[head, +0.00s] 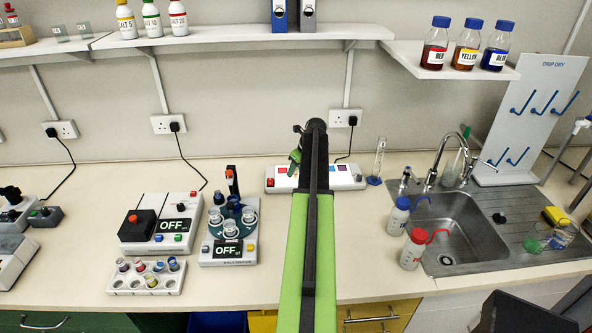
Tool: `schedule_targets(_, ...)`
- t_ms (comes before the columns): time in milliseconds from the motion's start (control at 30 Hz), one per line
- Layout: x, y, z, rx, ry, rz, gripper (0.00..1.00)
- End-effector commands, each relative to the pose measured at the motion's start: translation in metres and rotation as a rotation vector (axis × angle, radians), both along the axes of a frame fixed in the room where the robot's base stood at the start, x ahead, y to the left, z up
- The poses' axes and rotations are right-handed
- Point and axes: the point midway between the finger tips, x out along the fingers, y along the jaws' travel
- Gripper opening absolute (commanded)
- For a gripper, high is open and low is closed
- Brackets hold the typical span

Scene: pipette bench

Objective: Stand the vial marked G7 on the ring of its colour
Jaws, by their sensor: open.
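Several small capped vials (158,266) stand in a white rack (118,289) at the front left of the bench. Their caps include dark, red, yellow and blue ones. Their marks are too small to read, so I cannot tell which is G7. A white panel (344,185) with small coloured marks lies at the back centre, partly hidden by my arm. I cannot tell whether those marks are rings. My gripper (294,163) is open, in front of this panel, at the far end of my raised arm. It looks empty and is well away from the vial rack.
A device with a black top (137,226) and a round teal device (243,220), both reading OFF, stand behind and beside the rack. A sink (452,228) with two wash bottles (413,250) is at right. Shelves hang above. The bench front between rack and sink is mostly clear.

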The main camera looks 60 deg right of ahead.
Motion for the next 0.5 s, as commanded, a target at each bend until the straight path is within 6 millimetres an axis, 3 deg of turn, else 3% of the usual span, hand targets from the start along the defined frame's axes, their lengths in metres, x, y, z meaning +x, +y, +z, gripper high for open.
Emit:
schedule_targets(167, -0.005, 0.001, 0.02, 0.0, 0.0, -0.001, 0.43)
schedule_targets(500, -0.032, 0.006, 0.093, 0.0, 0.0, -0.001, 0.43)
